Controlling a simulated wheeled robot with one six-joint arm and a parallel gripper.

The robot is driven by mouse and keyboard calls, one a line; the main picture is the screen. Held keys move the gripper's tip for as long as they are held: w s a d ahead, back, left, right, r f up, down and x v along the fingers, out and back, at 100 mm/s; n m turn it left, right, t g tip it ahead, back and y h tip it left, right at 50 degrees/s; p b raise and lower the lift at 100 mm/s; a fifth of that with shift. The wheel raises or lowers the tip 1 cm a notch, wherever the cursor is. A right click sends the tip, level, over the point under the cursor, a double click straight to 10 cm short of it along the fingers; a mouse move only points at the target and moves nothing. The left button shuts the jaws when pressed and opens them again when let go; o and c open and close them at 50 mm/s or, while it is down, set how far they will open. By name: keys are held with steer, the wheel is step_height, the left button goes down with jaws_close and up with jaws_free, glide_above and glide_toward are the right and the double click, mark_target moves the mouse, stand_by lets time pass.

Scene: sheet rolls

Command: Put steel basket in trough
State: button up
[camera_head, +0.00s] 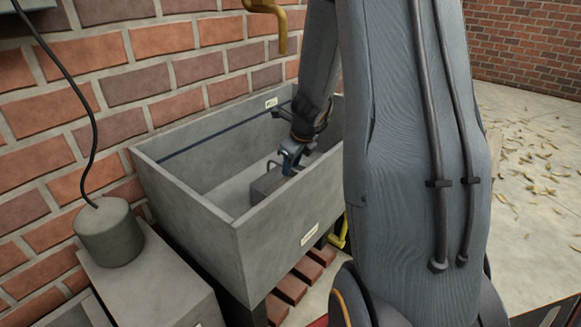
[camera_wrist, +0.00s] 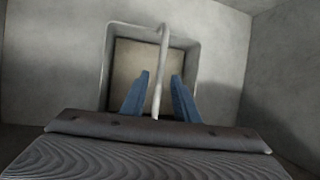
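The grey trough (camera_head: 235,235) stands against the brick wall. The steel basket (camera_head: 266,187) is inside it, toward the right end, and looks to rest on the trough floor. In the wrist view I look down into the square basket (camera_wrist: 193,65), which looks empty; its thin handle (camera_wrist: 158,75) runs up toward me. My gripper (camera_head: 288,163) is inside the trough above the basket. In the wrist view the blue fingers of my gripper (camera_wrist: 158,95) stand apart, one on each side of the handle, with a gap on both sides. My arm hides the trough's right end.
A brass tap (camera_head: 270,15) hangs above the trough. A grey cylinder (camera_head: 110,232) with a black cable stands on a block (camera_head: 150,280) at left. Bricks (camera_head: 288,288) lie under the trough. Open floor (camera_head: 530,150) with scattered leaves is at right.

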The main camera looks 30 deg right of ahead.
steer(key=shift+p+v, duration=1.05)
steer(key=shift+v, duration=1.5)
